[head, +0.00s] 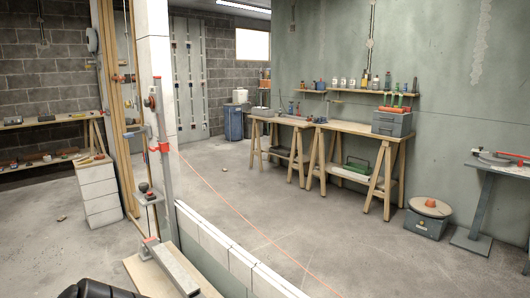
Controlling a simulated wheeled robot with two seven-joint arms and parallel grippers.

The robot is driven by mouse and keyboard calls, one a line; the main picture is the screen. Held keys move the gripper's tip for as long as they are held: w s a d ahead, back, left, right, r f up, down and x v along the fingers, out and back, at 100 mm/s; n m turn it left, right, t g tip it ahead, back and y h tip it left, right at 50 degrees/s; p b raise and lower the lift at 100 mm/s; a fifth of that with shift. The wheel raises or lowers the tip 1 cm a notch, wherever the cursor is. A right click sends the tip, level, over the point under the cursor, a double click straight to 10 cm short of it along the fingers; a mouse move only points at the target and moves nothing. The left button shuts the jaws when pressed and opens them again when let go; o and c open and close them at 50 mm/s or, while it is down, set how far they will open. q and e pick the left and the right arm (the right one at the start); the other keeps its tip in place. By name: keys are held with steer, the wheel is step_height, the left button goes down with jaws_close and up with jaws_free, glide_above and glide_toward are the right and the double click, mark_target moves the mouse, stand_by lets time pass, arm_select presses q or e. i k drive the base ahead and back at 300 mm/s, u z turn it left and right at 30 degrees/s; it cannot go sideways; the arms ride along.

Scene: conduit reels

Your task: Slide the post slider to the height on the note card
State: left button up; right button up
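A grey upright post (167,175) stands left of the middle in the head view, beside a white block pillar. Lower down, a small grey plate with a dark knob (144,188) stands out to the left of the post; I cannot tell which of these parts is the slider. No note card can be made out. Neither gripper shows. A dark rounded part, probably of my arm, is at the bottom left edge, and nothing is seen held.
A low white-block wall (225,255) runs from the post toward the bottom. Trestle benches (355,130), a reel on a grey box (428,218) and a grey stand (488,205) are beyond. The middle floor is clear.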

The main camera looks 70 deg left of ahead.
mark_target(163, 147)
steer(key=u, duration=2.85)
steer(key=k, duration=0.5)
steer(key=u, duration=0.8)
steer(key=i, duration=3.4)
steer(key=z, duration=2.7)
